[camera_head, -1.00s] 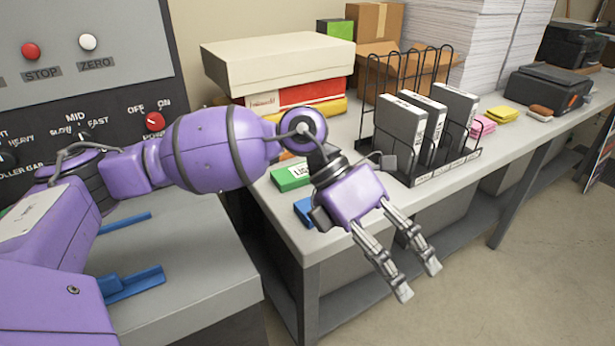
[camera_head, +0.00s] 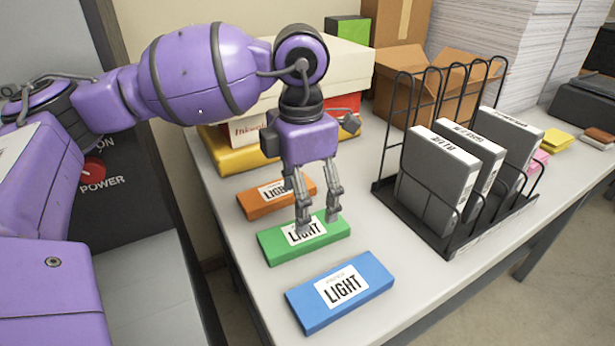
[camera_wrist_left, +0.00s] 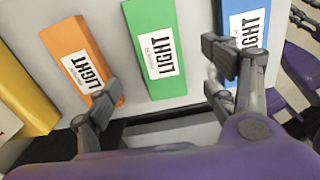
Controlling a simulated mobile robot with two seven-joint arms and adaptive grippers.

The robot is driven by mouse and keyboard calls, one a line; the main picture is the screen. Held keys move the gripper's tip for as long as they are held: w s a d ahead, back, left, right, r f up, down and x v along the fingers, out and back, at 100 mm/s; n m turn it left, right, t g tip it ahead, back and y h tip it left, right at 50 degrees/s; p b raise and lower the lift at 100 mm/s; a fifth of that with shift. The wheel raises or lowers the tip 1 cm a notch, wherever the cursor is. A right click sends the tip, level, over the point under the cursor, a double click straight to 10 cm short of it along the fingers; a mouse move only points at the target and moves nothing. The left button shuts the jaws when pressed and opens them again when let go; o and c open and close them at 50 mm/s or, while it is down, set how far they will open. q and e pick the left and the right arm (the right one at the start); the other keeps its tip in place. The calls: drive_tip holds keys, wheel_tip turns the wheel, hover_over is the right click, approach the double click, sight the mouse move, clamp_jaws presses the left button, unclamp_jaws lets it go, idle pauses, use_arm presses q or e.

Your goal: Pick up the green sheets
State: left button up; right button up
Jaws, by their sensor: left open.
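The green sheets (camera_head: 325,239) are a flat green pack with a white "LIGHT" label, lying on the table between an orange pack and a blue pack. My left gripper (camera_head: 317,225) is open, pointing down, with its fingertips over the green pack in the head view. Part of the label is hidden behind a finger. In the left wrist view the green pack (camera_wrist_left: 150,20) lies between my two spread fingers, with the left gripper (camera_wrist_left: 160,80) empty. I cannot tell how far the fingertips are above the pack.
The orange pack (camera_head: 258,205) and the blue pack (camera_head: 375,274) lie close on either side. A black wire rack (camera_head: 455,247) with grey binders stands to the right. Boxes (camera_head: 345,62) are stacked behind the arm. Bare tabletop (camera_head: 240,268) shows at the front left.

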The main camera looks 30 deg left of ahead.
sight(304, 235)
use_arm(q)
wheel_tip(304, 235, down, 8)
drive_tip(key=shift+d+r, duration=0.1)
drive_tip(key=shift+r, duration=0.15)
drive_tip(key=c, duration=1.5)
drive_tip(key=shift+o, duration=0.2)
